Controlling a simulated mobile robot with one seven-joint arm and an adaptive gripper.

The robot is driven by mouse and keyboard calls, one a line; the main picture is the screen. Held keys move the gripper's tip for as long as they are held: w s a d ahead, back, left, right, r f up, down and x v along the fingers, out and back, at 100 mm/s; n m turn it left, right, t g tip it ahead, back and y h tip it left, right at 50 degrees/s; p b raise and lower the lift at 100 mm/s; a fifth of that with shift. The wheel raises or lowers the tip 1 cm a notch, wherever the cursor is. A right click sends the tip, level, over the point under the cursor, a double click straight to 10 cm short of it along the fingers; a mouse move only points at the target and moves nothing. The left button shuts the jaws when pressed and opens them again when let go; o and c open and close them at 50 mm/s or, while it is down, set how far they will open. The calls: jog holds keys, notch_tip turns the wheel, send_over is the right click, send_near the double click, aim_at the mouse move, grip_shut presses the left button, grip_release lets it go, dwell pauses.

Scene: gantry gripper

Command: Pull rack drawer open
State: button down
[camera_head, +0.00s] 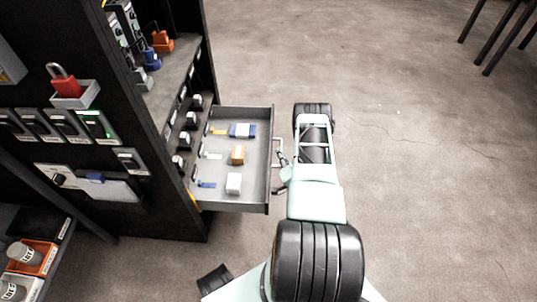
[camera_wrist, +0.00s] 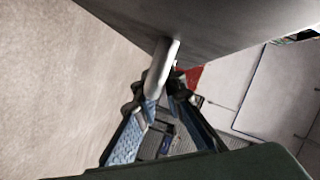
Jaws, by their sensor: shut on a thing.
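The rack drawer (camera_head: 258,197) stands pulled out from the black rack (camera_head: 183,220) in the head view, with its inside showing. Its front panel also shows from close by in the wrist view (camera_wrist: 215,32). My gripper (camera_head: 283,160) is at the outer side of the drawer front, partly hidden by my arm in the head view. In the wrist view my gripper (camera_wrist: 160,98) is shut around the light, bar-shaped drawer handle (camera_wrist: 162,65). The handle also shows in the head view (camera_head: 277,146).
The drawer holds a blue and white item (camera_head: 242,130), an orange item (camera_head: 238,155), a white block (camera_head: 233,184) and small tags. A red padlock (camera_head: 66,84) is on the rack's side. Bare floor (camera_head: 430,170) lies right of my arm. Dark legs (camera_head: 490,40) stand at the top right.

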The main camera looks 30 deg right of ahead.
jog(key=shift+s+d, duration=0.55)
jog(key=shift+d, duration=0.2)
jog(key=shift+s+d, duration=0.55)
jog(key=shift+d, duration=0.15)
jog(key=c, duration=2)
grip_release()
jog(key=shift+r, duration=0.1)
notch_tip(320, 180, up, 10)
jog(key=shift+f, duration=0.1)
